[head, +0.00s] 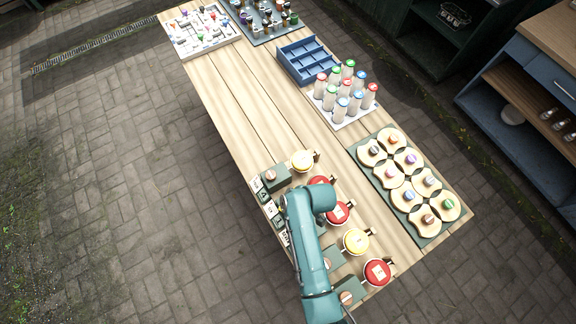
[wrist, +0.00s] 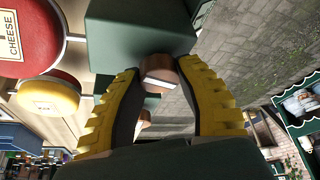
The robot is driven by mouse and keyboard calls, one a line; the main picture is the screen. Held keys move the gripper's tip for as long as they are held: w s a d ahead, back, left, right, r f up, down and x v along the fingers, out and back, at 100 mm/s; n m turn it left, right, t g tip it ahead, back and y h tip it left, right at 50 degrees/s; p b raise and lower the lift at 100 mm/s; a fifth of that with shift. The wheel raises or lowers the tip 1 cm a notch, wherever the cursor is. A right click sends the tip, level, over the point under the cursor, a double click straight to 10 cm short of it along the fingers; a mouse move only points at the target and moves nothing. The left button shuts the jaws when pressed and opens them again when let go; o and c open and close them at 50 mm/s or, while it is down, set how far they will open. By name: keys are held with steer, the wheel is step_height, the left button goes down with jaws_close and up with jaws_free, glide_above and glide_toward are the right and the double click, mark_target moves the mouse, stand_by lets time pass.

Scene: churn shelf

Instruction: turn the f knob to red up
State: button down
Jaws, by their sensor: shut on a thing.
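In the wrist view a brown round knob (wrist: 161,68) with a pale bar across it sits on the front of a dark green box (wrist: 135,35). My gripper (wrist: 158,74) has its yellow-ribbed fingers on both sides of this knob and is shut on it. No letter and no red mark on the knob can be made out, so I cannot tell which way its red side faces. In the head view my arm covers the gripper and the held knob. Other green knob boxes show there, one at the upper end (head: 276,177) and one at the lower end (head: 351,290).
Red and yellow discs, such as a yellow one (head: 356,241) and a red one (head: 377,272), line the boxes' right side. White label cards (head: 270,209) stand to their left. A tray of wooden pieces (head: 424,238) lies to the right. The table's left middle (head: 240,110) is clear.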

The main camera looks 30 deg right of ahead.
steer(key=shift+f+n+g+y, duration=0.15)
steer(key=shift+n+g+y, duration=0.2)
steer(key=shift+n, duration=0.95)
steer(key=shift+b, duration=0.3)
steer(key=c, duration=0.6)
jaws_free()
steer(key=v, duration=1.2)
steer(key=shift+w, duration=0.1)
